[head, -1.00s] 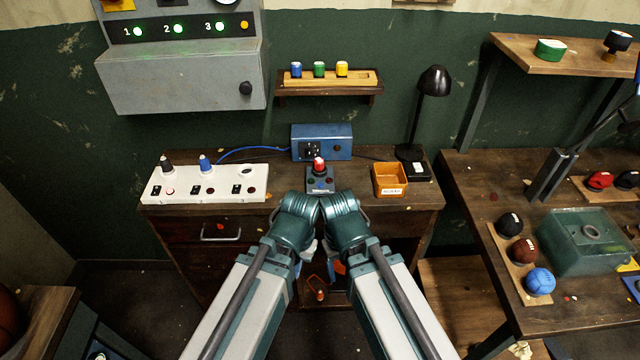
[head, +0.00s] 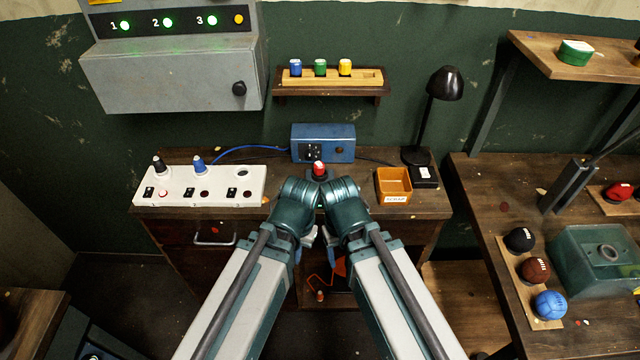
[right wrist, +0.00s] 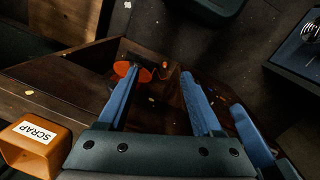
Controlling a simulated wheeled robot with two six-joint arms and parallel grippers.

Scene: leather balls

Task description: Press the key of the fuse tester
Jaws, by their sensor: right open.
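A small box with a red cap (head: 319,168) on top stands at the front middle of the desk. It appears to be the fuse tester; my wrists hide most of it, and I cannot make out its key. A blue box (head: 338,143) with dark sockets stands behind it. My right gripper (head: 328,243) points down in front of the desk, below the tester. In the right wrist view its two blue fingers (right wrist: 158,85) are apart with nothing between them. My left gripper (head: 305,242) hangs close beside it, mostly hidden by its own arm.
A white socket strip (head: 220,190) lies on the desk's left. An orange scrap bin (head: 394,186) and a black lamp (head: 445,85) stand on the right. A wall shelf (head: 330,90) holds blue, green and yellow fuses.

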